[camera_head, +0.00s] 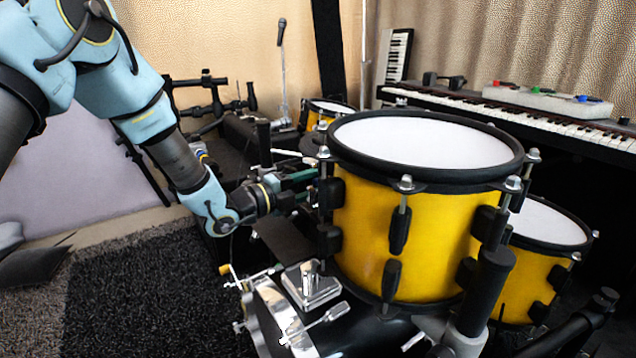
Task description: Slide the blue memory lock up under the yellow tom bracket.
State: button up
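The yellow tom (355,235) with a white head stands in the middle of the head view. Its bracket is not clearly made out; the tom's left edge has black lug blocks (330,193). My gripper (304,188) reaches in from the left and its end is close against the tom's left side. Whether it touches the tom, and whether its fingers are open or shut, cannot be told. I cannot pick out the blue memory lock; it may be hidden by my gripper or the tom.
A chrome mount (312,285) sits on the black bass drum just below the tom. A second yellow drum (527,275) stands at the right, and a small one (318,115) behind. A keyboard (560,122) spans the back right. Dark carpet (140,300) at lower left is clear.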

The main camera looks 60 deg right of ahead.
aim_at(318, 180)
jog(key=shift+c, duration=0.2)
grip_shut()
notch_tip(318, 180, up, 3)
jog(key=shift+r+p, duration=0.2)
jog(key=shift+p, duration=0.1)
jog(key=shift+o, duration=0.2)
grip_release()
jog(key=v, duration=1.1)
jog(key=shift+p, duration=0.4)
jog(key=shift+w+d, duration=0.1)
